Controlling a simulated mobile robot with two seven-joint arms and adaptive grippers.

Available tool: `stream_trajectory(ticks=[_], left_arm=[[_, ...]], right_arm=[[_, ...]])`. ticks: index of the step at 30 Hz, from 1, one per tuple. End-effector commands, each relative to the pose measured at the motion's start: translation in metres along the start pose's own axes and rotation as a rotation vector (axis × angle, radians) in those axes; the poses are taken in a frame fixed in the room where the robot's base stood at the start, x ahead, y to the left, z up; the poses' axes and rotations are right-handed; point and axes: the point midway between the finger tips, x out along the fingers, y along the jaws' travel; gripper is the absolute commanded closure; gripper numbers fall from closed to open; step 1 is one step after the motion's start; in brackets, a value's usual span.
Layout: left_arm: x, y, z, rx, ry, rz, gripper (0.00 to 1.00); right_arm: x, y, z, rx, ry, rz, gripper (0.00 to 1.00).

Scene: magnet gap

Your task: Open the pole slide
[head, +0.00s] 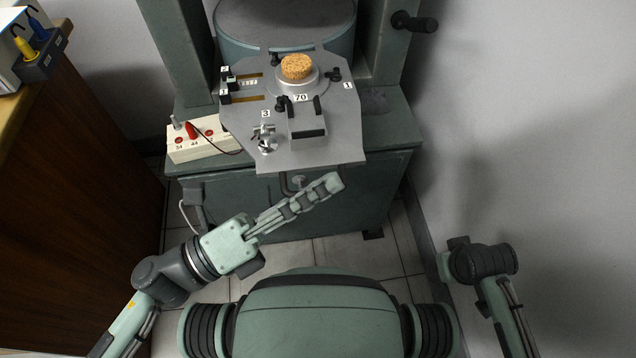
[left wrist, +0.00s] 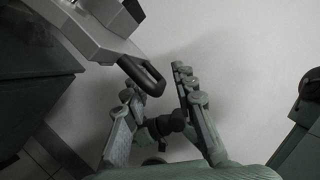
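The magnet apparatus has a grey plate (head: 340,150) on top with a cork (head: 296,67), number labels and several black knobs. A dark loop handle (head: 286,185) hangs out below the plate's front edge. The loop handle shows more clearly in the left wrist view (left wrist: 150,82), jutting from the plate (left wrist: 85,28). My left gripper (head: 334,183) is just in front of the plate's front edge, seen nearly edge-on. In the left wrist view its fingers (left wrist: 152,92) are apart, with the loop end in line between the tips; I cannot tell whether they touch. My right gripper is out of view.
A white box (head: 203,138) with red parts and a lead stands left of the plate. A wooden cabinet (head: 60,160) is at left, a white wall (head: 540,120) at right. A black crank handle (head: 415,22) sticks out at upper right. Floor in front is tiled.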

Motion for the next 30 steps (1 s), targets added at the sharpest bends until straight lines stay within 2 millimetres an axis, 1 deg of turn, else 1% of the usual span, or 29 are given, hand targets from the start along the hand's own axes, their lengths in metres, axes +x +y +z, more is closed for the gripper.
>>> stream_trajectory(ticks=[8, 11, 14, 21, 24, 27, 30], left_arm=[[-0.001, 0.000, 0.000, 0.000, -0.001, 0.001, 0.71], [-0.007, 0.001, 0.000, 0.000, 0.000, 0.003, 0.71], [-0.021, 0.001, 0.000, -0.002, 0.000, 0.005, 0.71], [-0.073, 0.001, -0.001, -0.004, 0.000, 0.005, 0.71], [-0.093, 0.001, -0.001, -0.003, 0.001, 0.005, 0.71], [-0.107, 0.001, -0.001, -0.002, 0.000, 0.004, 0.71], [-0.116, 0.000, 0.000, -0.002, 0.000, 0.002, 0.71]], right_arm=[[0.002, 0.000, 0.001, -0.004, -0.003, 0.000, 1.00], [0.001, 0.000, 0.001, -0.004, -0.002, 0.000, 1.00], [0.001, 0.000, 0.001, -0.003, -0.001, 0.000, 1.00], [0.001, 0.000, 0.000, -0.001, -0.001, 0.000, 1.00], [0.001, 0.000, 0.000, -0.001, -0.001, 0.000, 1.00], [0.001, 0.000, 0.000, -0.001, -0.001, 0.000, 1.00], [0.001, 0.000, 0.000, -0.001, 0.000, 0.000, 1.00]])
